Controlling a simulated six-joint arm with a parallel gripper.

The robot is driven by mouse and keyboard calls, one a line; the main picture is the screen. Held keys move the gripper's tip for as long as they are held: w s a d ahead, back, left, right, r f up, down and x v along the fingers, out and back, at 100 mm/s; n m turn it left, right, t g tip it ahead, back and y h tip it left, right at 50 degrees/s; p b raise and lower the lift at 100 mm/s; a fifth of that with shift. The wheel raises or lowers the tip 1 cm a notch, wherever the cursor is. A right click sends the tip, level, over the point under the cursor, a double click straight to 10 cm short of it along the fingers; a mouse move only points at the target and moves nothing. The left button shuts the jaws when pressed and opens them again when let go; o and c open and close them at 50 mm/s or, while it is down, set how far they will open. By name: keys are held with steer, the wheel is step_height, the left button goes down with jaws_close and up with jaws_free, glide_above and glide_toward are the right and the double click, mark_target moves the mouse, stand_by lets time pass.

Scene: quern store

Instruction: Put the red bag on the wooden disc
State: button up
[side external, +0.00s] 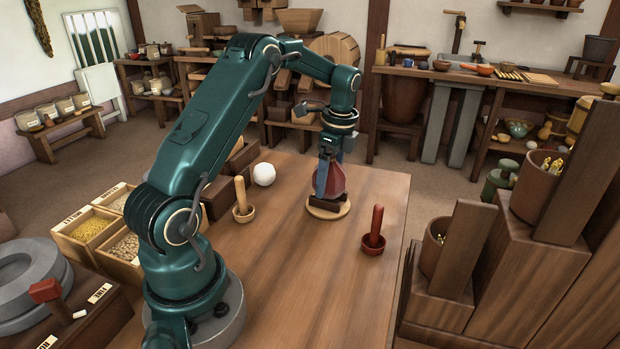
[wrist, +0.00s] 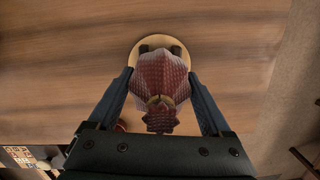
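The red bag (side external: 336,181) is upright over the wooden disc (side external: 341,211), with its tied neck toward my gripper. In the wrist view the red bag (wrist: 163,75) shows a woven pattern, and part of the pale disc (wrist: 153,41) shows around it. A dark block (side external: 322,202) shows between bag and disc; its dark ends also show in the wrist view (wrist: 176,50). My gripper (wrist: 160,72) has one blue finger on each side of the bag, both tips very close to it. Whether they press on it is unclear.
A red mortar with a pestle (side external: 374,241) stands right of the disc. A wooden mortar with a pestle (side external: 243,211) and a white ball (side external: 264,174) are to the left. The table (side external: 300,285) in front is clear. Tall wooden blocks (side external: 465,245) stand beyond its right edge.

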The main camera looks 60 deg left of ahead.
mark_target(336, 162)
steer(key=shift+o, duration=0.8)
steer(key=shift+r, duration=0.15)
steer(key=r, duration=0.8)
steer(key=w+d+r, duration=0.1)
steer(key=r, duration=0.3)
steer(key=shift+s+d+r, duration=0.1)
steer(key=shift+d+r, duration=0.1)
steer(key=shift+r, duration=0.35)
steer(key=s+d+r+n+t, duration=0.2)
steer(key=s+d+r+n, duration=0.1)
steer(key=d, duration=0.3)
steer(key=s+d+r+n+t, duration=0.2)
steer(key=s+d+n, duration=0.1)
steer(key=d, duration=0.3)
steer(key=s+d+f+n+t+h, duration=0.1)
steer(key=s+d+f+n, duration=0.4)
steer(key=s, duration=0.5)
step_height(336, 162, down, 2)
steer(key=shift+s+d+f+t, duration=0.25)
steer(key=shift+d+t, duration=0.45)
steer(key=shift+d, duration=0.45)
